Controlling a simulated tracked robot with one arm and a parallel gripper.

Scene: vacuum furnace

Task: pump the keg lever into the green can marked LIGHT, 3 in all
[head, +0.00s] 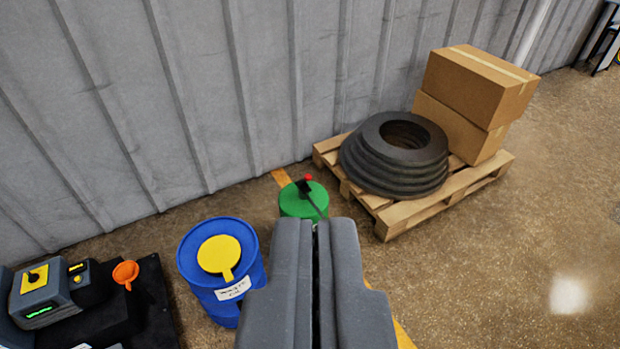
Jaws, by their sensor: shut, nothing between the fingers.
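A green keg (290,202) stands on the floor near the wall, just beyond my gripper. On its top is a black lever fitting with a red knob (308,177); a thin dark rod runs from it toward my gripper. My gripper (315,224) is shut and empty, pointing at the green keg and covering its lower part. No LIGHT marking can be read on the keg. I cannot tell whether the fingers touch the rod.
A blue drum (195,255) with a yellow lid and a white handwritten label stands left of my gripper. A dark machine with an orange funnel (126,272) is at the lower left. A wooden pallet (400,222) with stacked tyres (385,165) and cardboard boxes (475,90) is at the right.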

